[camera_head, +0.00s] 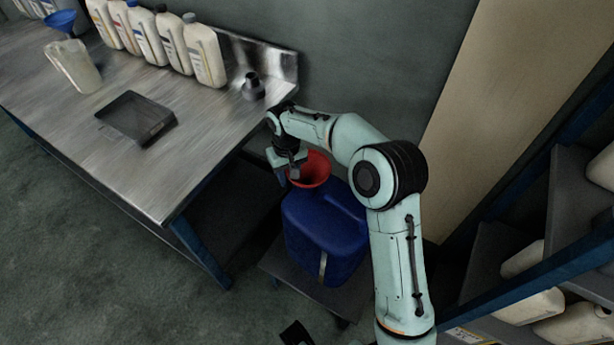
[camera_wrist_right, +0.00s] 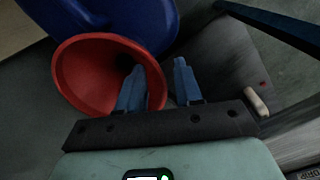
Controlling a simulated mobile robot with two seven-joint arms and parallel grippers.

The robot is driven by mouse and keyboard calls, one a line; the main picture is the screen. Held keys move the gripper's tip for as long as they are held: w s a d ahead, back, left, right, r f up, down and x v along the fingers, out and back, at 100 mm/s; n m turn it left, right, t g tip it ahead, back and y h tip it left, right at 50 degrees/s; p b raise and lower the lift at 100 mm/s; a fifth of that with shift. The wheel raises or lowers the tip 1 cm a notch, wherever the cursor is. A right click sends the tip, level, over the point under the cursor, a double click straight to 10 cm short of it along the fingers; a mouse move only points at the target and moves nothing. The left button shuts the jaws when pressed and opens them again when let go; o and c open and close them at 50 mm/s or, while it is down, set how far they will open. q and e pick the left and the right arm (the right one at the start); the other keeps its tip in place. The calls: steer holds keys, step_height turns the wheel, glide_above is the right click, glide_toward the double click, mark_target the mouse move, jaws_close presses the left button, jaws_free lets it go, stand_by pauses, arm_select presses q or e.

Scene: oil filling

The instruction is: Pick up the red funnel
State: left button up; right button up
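The red funnel (camera_head: 318,168) stands mouth up on the blue jug (camera_head: 322,238). In the right wrist view, the funnel's wide mouth (camera_wrist_right: 88,75) opens toward the camera, with the blue jug (camera_wrist_right: 75,18) behind it. My right gripper (camera_head: 286,176) is at the left side of the funnel rim in the head view. In the wrist view its fingers (camera_wrist_right: 158,80) are apart, one over the funnel mouth and the other outside the rim. Whether either finger touches the rim is unclear.
The jug stands on a low dark stand (camera_head: 282,268). Left of it is a metal workbench (camera_head: 200,165) with a dark tray (camera_head: 136,118), a clear pitcher (camera_head: 76,68), a blue funnel (camera_head: 62,20) and several bottles (camera_head: 205,55). Shelving (camera_head: 560,180) with bottles is on the right.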

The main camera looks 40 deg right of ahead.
jaws_close()
steer(key=shift+r, duration=0.1)
